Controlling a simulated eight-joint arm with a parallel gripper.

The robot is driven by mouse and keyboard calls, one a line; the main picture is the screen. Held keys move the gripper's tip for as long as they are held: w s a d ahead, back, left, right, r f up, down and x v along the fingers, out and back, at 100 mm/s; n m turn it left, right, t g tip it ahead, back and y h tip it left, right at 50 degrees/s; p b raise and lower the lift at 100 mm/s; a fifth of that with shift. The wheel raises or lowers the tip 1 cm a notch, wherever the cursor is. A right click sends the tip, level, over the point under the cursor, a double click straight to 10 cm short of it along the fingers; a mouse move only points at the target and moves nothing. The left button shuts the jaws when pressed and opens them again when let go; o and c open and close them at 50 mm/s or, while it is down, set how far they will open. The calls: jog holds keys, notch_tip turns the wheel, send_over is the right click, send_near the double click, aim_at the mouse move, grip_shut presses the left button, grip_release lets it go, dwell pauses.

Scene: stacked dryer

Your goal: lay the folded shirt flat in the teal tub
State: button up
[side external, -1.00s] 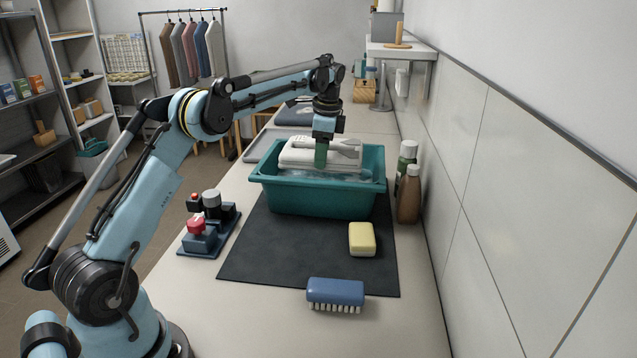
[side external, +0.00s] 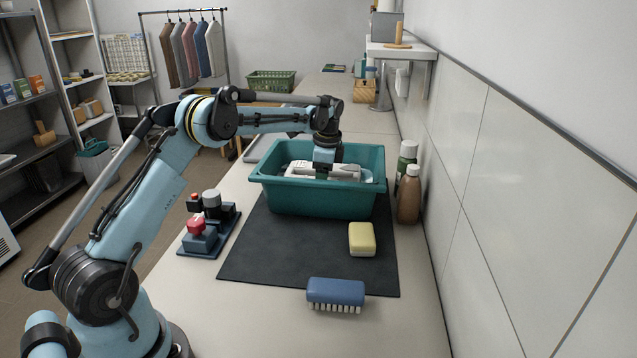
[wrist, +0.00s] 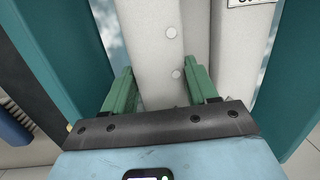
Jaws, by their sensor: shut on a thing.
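The teal tub (side external: 318,198) stands on the dark mat. The folded white shirt (side external: 300,168) is inside the tub, its top showing just at rim height in the side view. My gripper (side external: 322,174) reaches down into the tub, its fingertips hidden there by the tub's near wall. In the wrist view my gripper (wrist: 160,90) has its green fingers on either side of the pale shirt (wrist: 155,45), which shows two buttons. It is shut on the shirt. Bluish, rippled water shows beside the shirt. Whether the shirt touches the tub's floor is hidden.
A yellow soap bar (side external: 362,239) and a blue brush (side external: 336,292) lie in front of the tub. Brown (side external: 409,195) and green (side external: 405,160) bottles stand close to its right. A red-knobbed control box (side external: 201,235) is at left. The mat (side external: 290,245) is bare between.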

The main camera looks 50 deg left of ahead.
jog(key=shift+f, duration=0.5)
jog(key=o, duration=1.3)
notch_tip(320, 180, up, 12)
jog(key=d, duration=0.2)
jog(key=s+d+r+n+t, duration=0.2)
jog(key=s+d+r, duration=0.1)
jog(key=d+r, duration=0.25)
jog(key=s+d+f+n+t, duration=0.2)
jog(key=s+d, duration=0.4)
jog(key=s, duration=0.3)
jog(key=s+d+f+n+t+h, duration=0.1)
jog(key=s+d+f+n+t, duration=0.2)
jog(key=s+d+f, duration=0.3)
jog(key=s+d+n, duration=0.1)
jog(key=s, duration=0.3)
jog(key=shift+s+d+f+n+h, duration=0.25)
jog(key=shift+d+f+n+h, duration=0.05)
jog(key=shift+n, duration=0.1)
